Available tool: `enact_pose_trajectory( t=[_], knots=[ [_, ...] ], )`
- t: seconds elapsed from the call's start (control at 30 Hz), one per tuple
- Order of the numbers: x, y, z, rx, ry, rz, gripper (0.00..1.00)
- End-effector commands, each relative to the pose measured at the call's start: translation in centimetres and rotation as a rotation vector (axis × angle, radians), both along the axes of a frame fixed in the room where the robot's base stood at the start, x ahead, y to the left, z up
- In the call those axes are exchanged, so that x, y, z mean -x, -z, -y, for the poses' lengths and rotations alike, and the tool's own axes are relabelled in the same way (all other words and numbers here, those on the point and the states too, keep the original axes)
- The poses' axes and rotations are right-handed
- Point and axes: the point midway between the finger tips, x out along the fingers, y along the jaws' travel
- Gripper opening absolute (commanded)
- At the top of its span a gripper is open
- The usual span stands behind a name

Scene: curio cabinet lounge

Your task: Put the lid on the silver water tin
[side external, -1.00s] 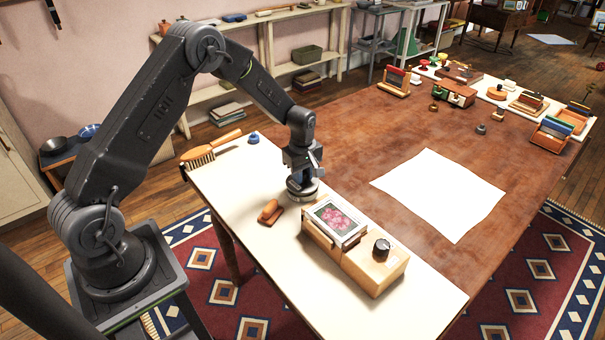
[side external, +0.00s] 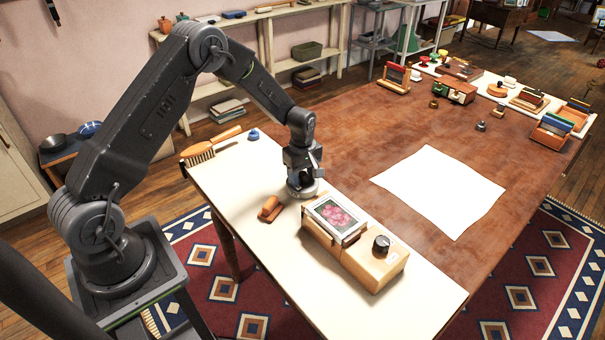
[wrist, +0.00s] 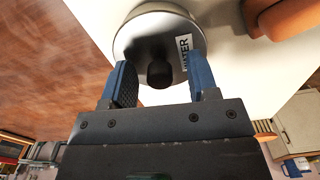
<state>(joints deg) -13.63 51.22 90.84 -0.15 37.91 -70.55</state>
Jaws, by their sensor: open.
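A round silver piece marked "WATER" (wrist: 135,38) with a dark knob (wrist: 160,74) fills the top middle of the wrist view. The knob looks like a lid's handle; I cannot tell where lid and tin meet, or how the lid sits. In the side view the silver tin (side external: 302,192) stands on the pale strip of the table, mostly hidden under my gripper. My gripper (wrist: 157,84) is open, pointing down, with its blue-backed fingers on either side of the knob. A gap shows between the fingers and the knob.
An orange-brown wooden object (side external: 270,209) lies close beside the tin. A light wooden box (side external: 378,269) with a flower picture (side external: 336,216) and a dark knob-like piece (side external: 381,245) stands to the right. A brush (side external: 200,153) and small blue item (side external: 254,134) lie behind.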

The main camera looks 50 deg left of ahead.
Motion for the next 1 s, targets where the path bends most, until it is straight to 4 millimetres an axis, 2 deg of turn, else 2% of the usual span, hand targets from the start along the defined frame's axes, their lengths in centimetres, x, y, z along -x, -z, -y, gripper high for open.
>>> enact_pose_trajectory(
  t=[0.2,0.33,0.8,1.0],
  knots=[
    [0.0,-0.2,0.0,0.0,0.0,0.0,0.54],
    [-0.1,-1.4,0.0,-0.001,0.0,0.002,0.54],
    [0.0,-11.1,0.0,-0.001,0.0,0.004,0.54],
    [0.0,-13.3,0.0,-0.001,0.0,0.002,0.54]
  ],
)
